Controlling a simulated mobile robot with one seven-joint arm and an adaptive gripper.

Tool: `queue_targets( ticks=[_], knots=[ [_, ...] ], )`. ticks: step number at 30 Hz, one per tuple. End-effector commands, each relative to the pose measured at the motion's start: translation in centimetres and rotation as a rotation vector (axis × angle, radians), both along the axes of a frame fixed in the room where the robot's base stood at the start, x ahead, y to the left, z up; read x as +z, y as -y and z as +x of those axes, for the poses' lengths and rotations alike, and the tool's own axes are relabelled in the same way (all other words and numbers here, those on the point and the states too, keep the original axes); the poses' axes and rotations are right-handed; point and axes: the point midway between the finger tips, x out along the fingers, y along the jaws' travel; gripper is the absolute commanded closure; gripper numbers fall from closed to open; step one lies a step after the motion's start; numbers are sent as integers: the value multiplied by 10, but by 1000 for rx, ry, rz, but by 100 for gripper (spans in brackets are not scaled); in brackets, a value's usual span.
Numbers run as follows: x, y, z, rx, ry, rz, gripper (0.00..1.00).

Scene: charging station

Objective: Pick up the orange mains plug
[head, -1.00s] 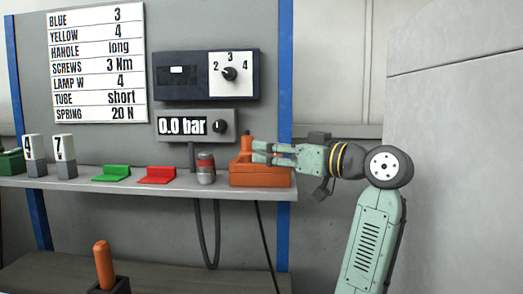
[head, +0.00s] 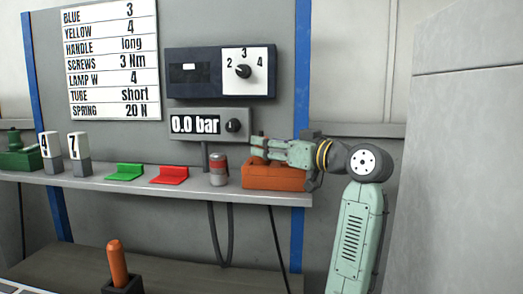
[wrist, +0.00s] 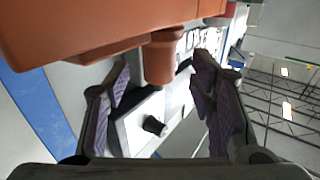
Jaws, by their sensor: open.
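The orange mains plug shows in the wrist view (wrist: 160,60) as a round stub on an orange block. It lies between the finger pads of my gripper (wrist: 163,75), with a gap visible on each side. In the head view, my gripper (head: 253,148) is open and level, pointing left just above the orange block (head: 275,177). There the fingers cover most of the plug. I cannot tell whether either finger touches it.
The block stands at the right end of a grey shelf (head: 130,187). A red and grey cylinder (head: 219,170) stands close to its left. Red (head: 170,175) and green (head: 125,172) holders lie further left. The panel with dials (head: 220,73) is behind. Cables hang below the shelf.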

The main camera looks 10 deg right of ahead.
Motion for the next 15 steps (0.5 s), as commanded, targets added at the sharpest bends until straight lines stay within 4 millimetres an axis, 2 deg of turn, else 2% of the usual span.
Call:
queue_targets(
  ticks=[1, 6, 13, 15],
  knots=[
    [6, -5, 8, 3, -4, 0, 50],
    [4, -16, 28, 2, -1, 0, 50],
    [1, -17, 30, 1, 0, 0, 50],
    [2, -17, 30, 1, 0, 0, 54]
  ],
)
